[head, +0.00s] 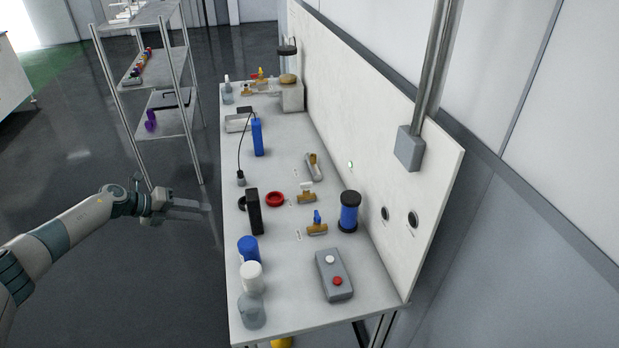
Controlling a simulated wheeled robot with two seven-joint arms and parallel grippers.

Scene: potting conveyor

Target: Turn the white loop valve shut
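A brass valve with a white handle (306,194) lies on the bench top, right of a red ring. The handle sits on top of the brass body; its exact angle is too small to tell. A similar brass valve with a blue handle (317,227) lies just nearer to me. My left gripper (203,206) is left of the bench, over the floor and apart from both valves. Its fingers point right toward the bench edge. I see nothing held in it, but the gap between its fingers is unclear. My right gripper is not in view.
The bench (290,265) carries a red ring (275,199), a black upright block (253,212), a blue spool (348,212) and a grey button box (334,276). Bottles and a jar line the near left edge. A white backboard (390,140) bounds the right side. A shelf rack (150,100) stands left.

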